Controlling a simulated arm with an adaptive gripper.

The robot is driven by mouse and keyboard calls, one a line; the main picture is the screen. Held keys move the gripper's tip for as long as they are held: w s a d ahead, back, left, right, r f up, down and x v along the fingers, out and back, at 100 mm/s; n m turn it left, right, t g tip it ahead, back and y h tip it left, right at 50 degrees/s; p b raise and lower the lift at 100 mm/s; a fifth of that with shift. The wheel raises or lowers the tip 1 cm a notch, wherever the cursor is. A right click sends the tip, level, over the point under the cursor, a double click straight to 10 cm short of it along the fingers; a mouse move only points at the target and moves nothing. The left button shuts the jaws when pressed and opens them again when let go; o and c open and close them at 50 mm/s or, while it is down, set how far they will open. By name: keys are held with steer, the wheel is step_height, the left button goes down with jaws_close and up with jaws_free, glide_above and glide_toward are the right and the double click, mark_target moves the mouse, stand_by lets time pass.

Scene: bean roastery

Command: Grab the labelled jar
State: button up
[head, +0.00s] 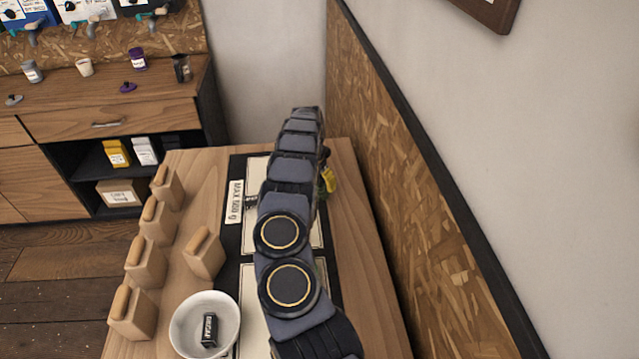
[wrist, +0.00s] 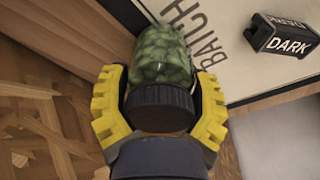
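In the wrist view a jar (wrist: 163,58) of green beans with a black ribbed lid (wrist: 160,108) sits between the two yellow-padded fingers of my gripper (wrist: 161,95). The fingers lie close against both of its sides, and my gripper looks shut on it. The lid is toward me. No label shows on the visible side of the jar. In the head view one yellow finger of my gripper (head: 328,180) shows past my arm, at the right part of the wooden table (head: 362,250); my arm hides the jar there.
A block marked DARK (wrist: 283,36) lies on the pale card with BATCH printing (wrist: 215,25). On the table's left stand several wooden blocks (head: 147,262) and a white bowl (head: 178,325) with a dark block in it. A wall panel (head: 400,150) runs close along the right.

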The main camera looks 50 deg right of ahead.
steer(key=shift+w+r, duration=0.1)
steer(key=shift+r, duration=0.35)
step_height(320, 180, up, 3)
steer(key=shift+f, duration=0.15)
steer(key=s+a+r, duration=0.9)
steer(key=a, duration=0.1)
steer(key=shift+s+a+r, duration=0.15)
steer(key=shift+s+r, duration=0.05)
